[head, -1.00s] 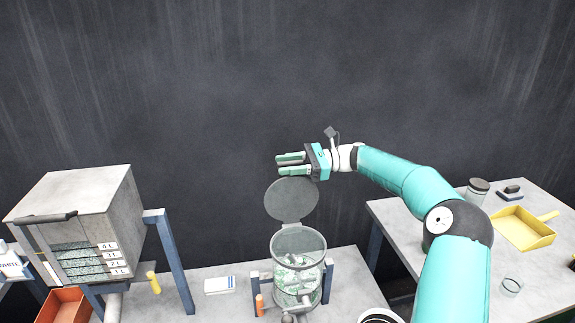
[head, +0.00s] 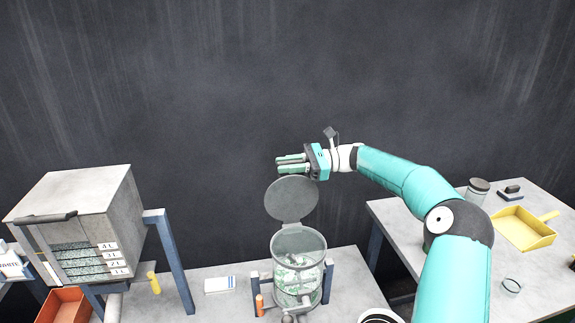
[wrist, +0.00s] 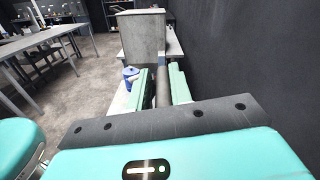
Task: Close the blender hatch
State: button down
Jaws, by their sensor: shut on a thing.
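The blender (head: 299,272) is a clear cylinder with pale shredded pieces inside, held in a dark blue frame on the bench. Its round grey hatch (head: 292,200) stands open, raised upright above the rim. My gripper (head: 291,165) is at the hatch's top edge, coming from the right, with its two pale green fingers pointing left. In the wrist view, a grey-brown strip (wrist: 163,90) lies between the fingers; it appears to be the hatch's edge, and the fingers are shut on it. The exact contact is hard to see in the head view.
A grey box machine (head: 85,215) on blue legs stands at the left. A white box (head: 219,285) and a yellow cylinder (head: 154,283) are on the bench. A yellow tray (head: 522,228) and a jar (head: 478,192) are on the right table. A dark wall rises behind.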

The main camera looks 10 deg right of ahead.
jog(key=shift+s, duration=0.2)
jog(key=s+f+n, duration=0.6)
jog(key=s, duration=0.3)
jog(key=s+f+n, duration=0.5)
jog(key=s+n, duration=0.2)
jog(key=s, duration=0.3)
jog(key=shift+s+f+n, duration=0.3)
jog(key=shift+f, duration=0.1)
